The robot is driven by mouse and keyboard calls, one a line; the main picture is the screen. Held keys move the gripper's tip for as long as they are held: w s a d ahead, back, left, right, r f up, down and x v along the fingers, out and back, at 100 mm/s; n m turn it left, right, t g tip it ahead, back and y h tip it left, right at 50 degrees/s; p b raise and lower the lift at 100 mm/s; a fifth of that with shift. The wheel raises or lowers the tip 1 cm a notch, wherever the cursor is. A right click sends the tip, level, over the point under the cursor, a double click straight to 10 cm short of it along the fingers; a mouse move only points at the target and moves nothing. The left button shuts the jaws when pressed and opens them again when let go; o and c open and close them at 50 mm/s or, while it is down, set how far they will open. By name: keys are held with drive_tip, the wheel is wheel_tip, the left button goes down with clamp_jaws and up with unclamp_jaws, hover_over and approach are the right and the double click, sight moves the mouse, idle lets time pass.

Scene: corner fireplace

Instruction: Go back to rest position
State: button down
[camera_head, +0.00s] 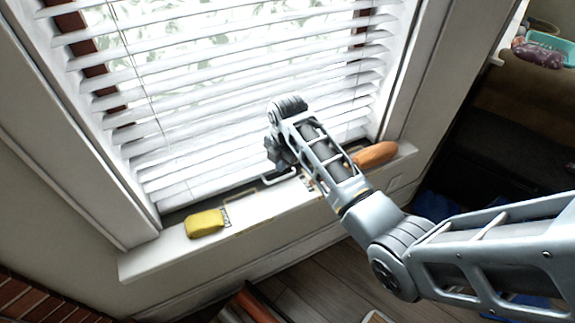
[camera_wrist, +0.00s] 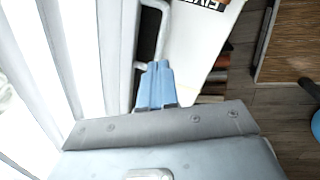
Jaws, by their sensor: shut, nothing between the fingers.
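My gripper (camera_wrist: 155,85) shows in the wrist view with its blue fingers together and nothing between them. It is over the white window sill (camera_wrist: 195,50), close to the blinds. In the head view my arm reaches in from the right edge, and its end is over the sill (camera_head: 155,262) near the middle of the window. The fingertips are mostly hidden behind the wrist there.
A yellow block (camera_head: 205,223) lies on the sill, left of my arm. An orange object (camera_head: 375,154) lies on the sill to the right, partly behind my arm. White blinds (camera_head: 230,80) cover the window. Wooden floor (camera_head: 330,275) shows below.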

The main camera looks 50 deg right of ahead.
wheel_tip(320, 180, up, 8)
drive_tip(key=s, duration=0.1)
drive_tip(key=shift+a, duration=0.35)
drive_tip(key=shift+s, duration=0.1)
drive_tip(key=s+a+f+m+t, duration=0.35)
drive_tip(key=s+a+f, duration=0.25)
drive_tip(key=a+f, duration=0.3)
drive_tip(key=s+a+m+t, duration=0.3)
drive_tip(key=s+a+m, duration=0.4)
drive_tip(key=s, duration=0.4)
drive_tip(key=s+a+r+m+t, duration=0.3)
drive_tip(key=s+r+m+t, duration=0.3)
drive_tip(key=s+r, duration=1.4)
drive_tip(key=shift+s+r+m+y, duration=0.4)
drive_tip(key=shift+r+m, duration=0.05)
drive_tip(key=shift+m, duration=0.5)
drive_tip(key=c, duration=1.8)
unclamp_jaws()
